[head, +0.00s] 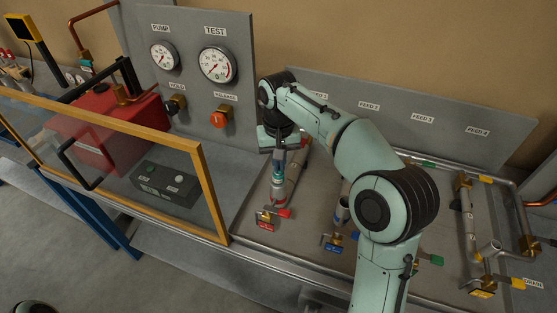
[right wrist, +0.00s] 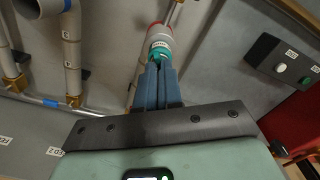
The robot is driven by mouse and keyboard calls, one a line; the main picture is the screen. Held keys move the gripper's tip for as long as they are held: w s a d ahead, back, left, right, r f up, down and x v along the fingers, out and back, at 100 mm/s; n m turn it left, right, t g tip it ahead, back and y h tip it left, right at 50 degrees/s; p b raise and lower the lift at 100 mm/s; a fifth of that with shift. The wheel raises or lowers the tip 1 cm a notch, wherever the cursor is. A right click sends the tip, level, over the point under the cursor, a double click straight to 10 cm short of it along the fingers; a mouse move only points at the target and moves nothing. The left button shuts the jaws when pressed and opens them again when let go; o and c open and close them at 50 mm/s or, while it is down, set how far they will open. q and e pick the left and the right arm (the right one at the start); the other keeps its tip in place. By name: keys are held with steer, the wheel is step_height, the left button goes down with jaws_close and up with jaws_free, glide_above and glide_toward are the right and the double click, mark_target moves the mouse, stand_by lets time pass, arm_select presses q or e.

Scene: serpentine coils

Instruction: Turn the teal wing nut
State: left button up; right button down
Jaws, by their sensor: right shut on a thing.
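The teal wing nut (right wrist: 159,54) sits on the end of a grey pipe fitting with a red band, in the right wrist view. The blue-grey fingers of my right gripper (right wrist: 160,72) are close together and shut on the wing nut, hiding part of it. In the head view my right gripper (head: 279,158) points down at the left pipe run in the tray, and the teal nut (head: 277,181) shows only as a small patch below the fingers. My left gripper is not in view.
A grey gauge panel (head: 190,30) with an orange knob (head: 220,117) stands left of my right arm. A yellow-framed clear guard (head: 130,165) stands at the front left. Pipes and coloured valve handles (head: 338,237) fill the metal tray (head: 300,243).

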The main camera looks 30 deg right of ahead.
steer(key=n, duration=0.4)
steer(key=shift+s+f+n, duration=0.15)
steer(key=shift+f+n, duration=0.15)
steer(key=shift+f, duration=0.1)
steer(key=shift+n, duration=2.5)
steer(key=c, duration=1.3)
jaws_free()
steer(key=shift+r, duration=0.1)
steer(key=shift+d+r, duration=0.1)
steer(key=shift+r, duration=6.95)
